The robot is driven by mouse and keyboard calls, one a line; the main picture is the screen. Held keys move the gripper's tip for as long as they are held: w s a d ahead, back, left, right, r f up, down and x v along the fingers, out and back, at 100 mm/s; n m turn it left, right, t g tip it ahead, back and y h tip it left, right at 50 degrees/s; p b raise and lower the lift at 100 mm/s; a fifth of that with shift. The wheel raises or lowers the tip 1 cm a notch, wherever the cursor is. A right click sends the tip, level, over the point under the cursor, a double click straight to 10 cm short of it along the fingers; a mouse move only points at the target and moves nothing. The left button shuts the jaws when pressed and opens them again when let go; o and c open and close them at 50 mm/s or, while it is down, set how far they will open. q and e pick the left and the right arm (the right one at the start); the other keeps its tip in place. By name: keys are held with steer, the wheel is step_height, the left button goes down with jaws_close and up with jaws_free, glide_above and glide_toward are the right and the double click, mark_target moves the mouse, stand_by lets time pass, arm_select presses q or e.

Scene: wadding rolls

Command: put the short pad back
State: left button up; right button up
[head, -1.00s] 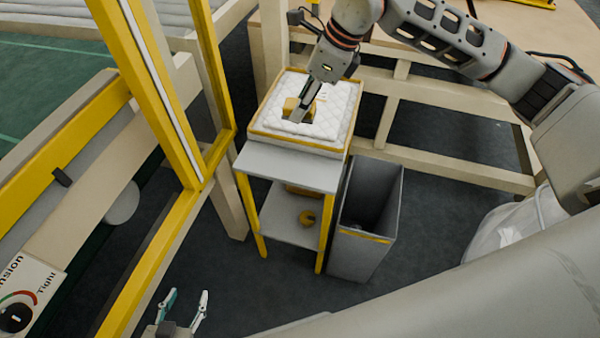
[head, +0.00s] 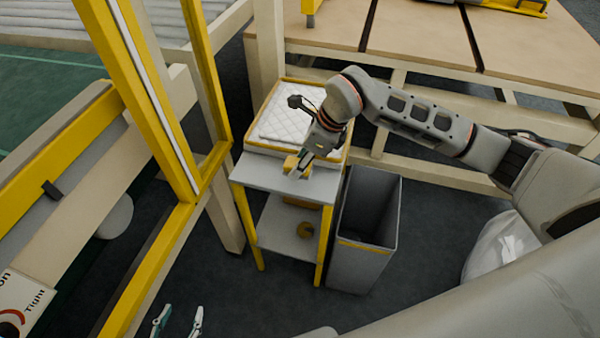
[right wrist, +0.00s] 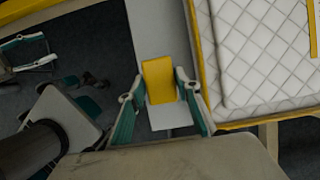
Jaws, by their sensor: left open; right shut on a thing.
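A white quilted pad (head: 287,121) lies in a yellow-edged tray (head: 257,146) on the back of a small stand. The pad also shows in the right wrist view (right wrist: 262,50). I cannot tell whether it is the short pad. My right gripper (head: 296,170) is shut on a yellow block (head: 291,163) over the stand's bare grey front top (head: 262,174). The block shows between the teal fingers in the right wrist view (right wrist: 159,80). I cannot tell whether the block touches the top. My left gripper (head: 179,320) is open and empty, low at the bottom edge.
A grey open bin (head: 362,240) stands right of the stand. A yellow frame post (head: 133,90) rises at left. A wooden table (head: 415,40) stands behind.

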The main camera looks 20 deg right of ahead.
steer(key=shift+f, duration=2)
steer(key=shift+f, duration=0.15)
steer(key=o, duration=1.2)
steer(key=v, duration=1.2)
steer(key=shift+p, duration=0.3)
